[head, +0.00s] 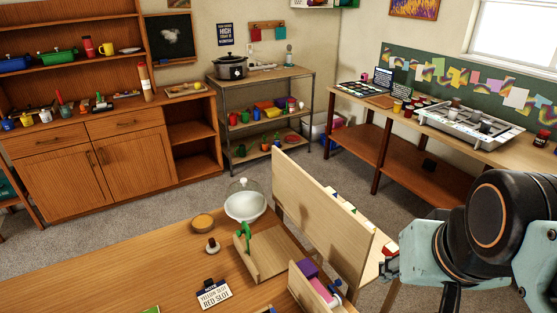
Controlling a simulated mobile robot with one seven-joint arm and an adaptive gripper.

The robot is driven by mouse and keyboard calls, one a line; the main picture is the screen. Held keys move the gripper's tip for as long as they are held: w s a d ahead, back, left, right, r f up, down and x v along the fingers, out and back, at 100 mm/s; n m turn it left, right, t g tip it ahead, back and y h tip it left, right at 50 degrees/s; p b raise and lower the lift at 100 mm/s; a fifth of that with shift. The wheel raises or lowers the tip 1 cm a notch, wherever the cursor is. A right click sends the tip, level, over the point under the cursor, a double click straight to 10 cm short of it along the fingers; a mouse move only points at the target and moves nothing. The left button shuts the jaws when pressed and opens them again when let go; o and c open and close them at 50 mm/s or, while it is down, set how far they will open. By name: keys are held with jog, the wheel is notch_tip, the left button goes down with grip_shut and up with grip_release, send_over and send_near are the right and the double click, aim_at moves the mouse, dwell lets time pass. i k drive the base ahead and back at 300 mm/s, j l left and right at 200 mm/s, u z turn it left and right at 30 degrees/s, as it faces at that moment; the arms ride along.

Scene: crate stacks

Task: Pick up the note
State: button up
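The note (215,294) is a small white card with dark print, including the words "RED SLOT". It lies or leans at the front of the wooden table (130,278), low in the head view, with a dark clip-like piece at its top edge. My arm, teal and black, fills the lower right of the view, well to the right of the note and apart from it. I cannot make out my gripper's fingertips in this view.
A wooden divider panel (318,215) stands upright between the note and my arm. Near the note are a wooden holder (262,262), a small knobbed item (212,245), a round tan bowl (203,222) and a glass-domed white bowl (245,205).

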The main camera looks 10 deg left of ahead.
aim_at(215, 294)
jog(key=u, duration=1.05)
